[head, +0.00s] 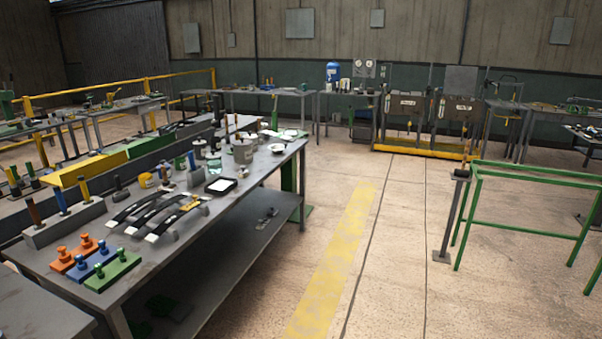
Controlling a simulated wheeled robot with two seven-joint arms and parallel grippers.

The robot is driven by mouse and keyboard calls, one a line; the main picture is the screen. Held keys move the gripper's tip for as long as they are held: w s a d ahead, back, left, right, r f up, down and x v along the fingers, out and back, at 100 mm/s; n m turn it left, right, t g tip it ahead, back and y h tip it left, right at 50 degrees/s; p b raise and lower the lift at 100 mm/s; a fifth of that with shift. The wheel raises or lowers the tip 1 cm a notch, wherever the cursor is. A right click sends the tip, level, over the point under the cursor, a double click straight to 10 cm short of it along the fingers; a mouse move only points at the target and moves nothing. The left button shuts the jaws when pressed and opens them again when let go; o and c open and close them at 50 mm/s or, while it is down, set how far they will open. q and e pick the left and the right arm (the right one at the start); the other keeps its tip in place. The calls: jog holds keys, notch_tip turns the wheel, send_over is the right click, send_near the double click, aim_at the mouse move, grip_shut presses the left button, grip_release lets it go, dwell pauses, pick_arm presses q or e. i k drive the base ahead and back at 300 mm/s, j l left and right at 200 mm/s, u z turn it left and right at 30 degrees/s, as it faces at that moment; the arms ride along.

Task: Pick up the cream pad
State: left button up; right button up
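A pale, near-white flat pad (221,184) lies in a small black-rimmed tray (234,188) on the grey workbench (180,240) at the left. It is the only pad-like thing I can make out, and its cream colour is hard to confirm at this size. Nothing covers it. Neither of my grippers is in the head view.
Dark curved leaf springs (150,212) lie in front of the tray. Orange, blue and green peg blocks (112,270) sit at the bench's near end. A grey pot (243,152) stands behind. Floor right of the bench is clear up to a green frame (530,174).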

aim_at(243, 174)
jog(key=i, duration=1.05)
jog(key=i+l+u, duration=0.1)
jog(key=i, duration=0.95)
jog(key=i+l, duration=0.1)
jog(key=i, duration=1)
jog(key=j+u, duration=0.05)
